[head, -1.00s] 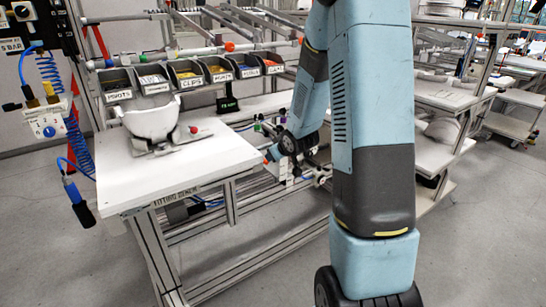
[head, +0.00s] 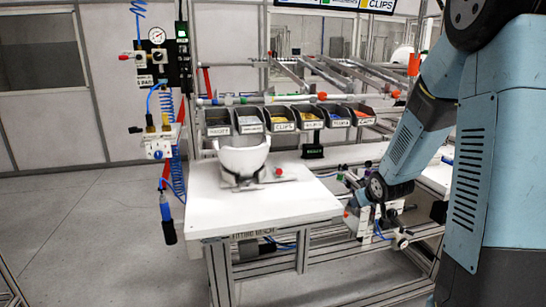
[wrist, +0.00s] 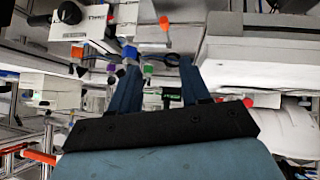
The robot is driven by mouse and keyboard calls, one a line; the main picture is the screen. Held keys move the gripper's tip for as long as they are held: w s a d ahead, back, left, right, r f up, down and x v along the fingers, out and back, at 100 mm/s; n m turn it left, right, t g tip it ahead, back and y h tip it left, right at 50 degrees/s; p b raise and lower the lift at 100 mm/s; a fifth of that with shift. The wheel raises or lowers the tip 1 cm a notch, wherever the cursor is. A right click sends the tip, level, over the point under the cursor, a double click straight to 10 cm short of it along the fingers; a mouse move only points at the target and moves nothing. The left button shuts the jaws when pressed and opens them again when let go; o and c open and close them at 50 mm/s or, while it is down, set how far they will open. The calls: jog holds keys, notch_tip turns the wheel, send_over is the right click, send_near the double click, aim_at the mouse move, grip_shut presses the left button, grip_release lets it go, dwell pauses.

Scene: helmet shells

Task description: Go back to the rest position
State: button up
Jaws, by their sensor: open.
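My arm comes down from the upper right in the head view, with its end to the right of the white bench (head: 290,208). The gripper is small there and partly hidden by the wrist joint. In the wrist view my gripper (wrist: 158,82) shows two blue fingers spread apart, with nothing between them. A white helmet shell (head: 243,158) sits on a grey fixture with a red knob (head: 279,172) on the bench, left of and apart from my gripper.
A row of labelled bins (head: 281,119) stands behind the bench. An air-hose panel with a gauge (head: 157,36) and a hanging blue tool (head: 166,218) is at the left. Frames and rails fill the area around my gripper. The floor at the left (head: 90,220) is clear.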

jog(key=s+a+r+m+g+h, duration=0.1)
jog(key=s+a+r+m+g, duration=0.15)
jog(key=s+r, duration=1.1)
jog(key=s+a+r, duration=0.2)
jog(key=s, duration=0.7)
jog(key=s+a+r+g+y, duration=0.1)
jog(key=s+a+r, duration=0.2)
jog(key=s, duration=0.6)
jog(key=shift+m, duration=0.35)
jog(key=shift+c, duration=0.4)
